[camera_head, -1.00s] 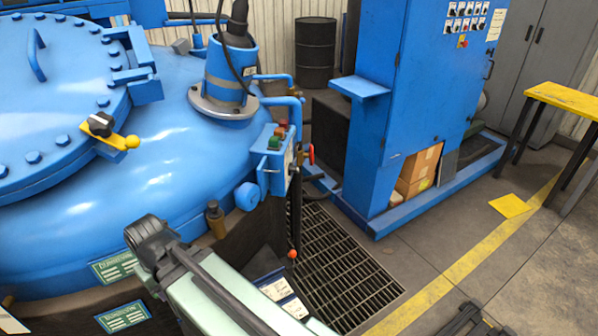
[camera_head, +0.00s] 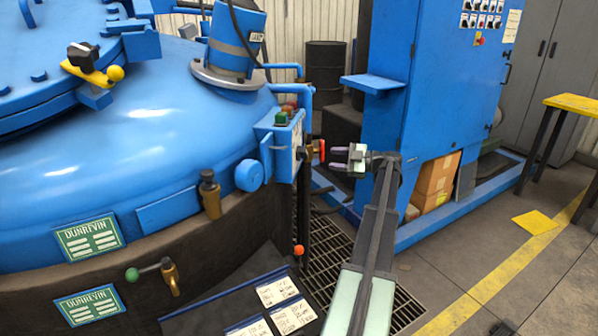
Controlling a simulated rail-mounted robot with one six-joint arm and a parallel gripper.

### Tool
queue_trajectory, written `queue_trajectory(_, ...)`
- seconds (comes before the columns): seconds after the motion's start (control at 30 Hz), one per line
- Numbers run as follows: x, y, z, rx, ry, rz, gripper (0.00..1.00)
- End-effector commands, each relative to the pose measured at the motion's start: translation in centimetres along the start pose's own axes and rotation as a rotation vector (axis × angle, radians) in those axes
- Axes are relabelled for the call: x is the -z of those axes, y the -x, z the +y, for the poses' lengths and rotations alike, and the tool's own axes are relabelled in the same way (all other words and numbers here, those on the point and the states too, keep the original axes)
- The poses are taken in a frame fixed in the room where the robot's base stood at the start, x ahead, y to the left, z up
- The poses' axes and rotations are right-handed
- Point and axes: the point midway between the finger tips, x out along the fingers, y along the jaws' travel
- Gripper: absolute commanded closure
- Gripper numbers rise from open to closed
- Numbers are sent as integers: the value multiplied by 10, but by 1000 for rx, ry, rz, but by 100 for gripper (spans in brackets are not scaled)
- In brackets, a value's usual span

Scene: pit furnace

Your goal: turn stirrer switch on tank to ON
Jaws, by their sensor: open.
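The blue tank (camera_head: 150,130) fills the left side, with a small blue control box (camera_head: 280,145) on its right flank. Green and red buttons (camera_head: 285,113) show on top of the box. A red-handled brass fitting (camera_head: 317,150) shows at the box's right side. The stirrer switch and its setting cannot be made out; the box's right-hand face is seen at a steep angle. My gripper (camera_head: 335,158) is open and empty, just right of the red-handled fitting in the picture, its fingers pointing left toward the box. Whether it touches the fitting cannot be told.
A tall blue cabinet (camera_head: 435,110) with a ledge (camera_head: 373,84) stands behind my gripper, cardboard boxes (camera_head: 436,182) in its base. A floor grating (camera_head: 335,245) lies below. Labelled sheets (camera_head: 278,292) lie on a dark panel in front. A yellow-topped table (camera_head: 575,105) stands right.

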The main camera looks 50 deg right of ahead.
Motion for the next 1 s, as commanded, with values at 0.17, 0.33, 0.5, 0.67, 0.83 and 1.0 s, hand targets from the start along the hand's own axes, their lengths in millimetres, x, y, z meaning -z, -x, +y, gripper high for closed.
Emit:
queue_trajectory(0.17, 2, 6, 6, -23, 61, 22, 55)
queue_trajectory(0.33, 2, -15, 5, -19, 58, 22, 55)
queue_trajectory(0.5, 3, -57, 5, -18, 57, 22, 55)
queue_trajectory(0.67, 4, -89, 6, -19, 57, 21, 55)
queue_trajectory(0.83, 4, -103, 6, -19, 57, 20, 55)
queue_trajectory(1.0, 4, -103, 6, -20, 57, 20, 55)
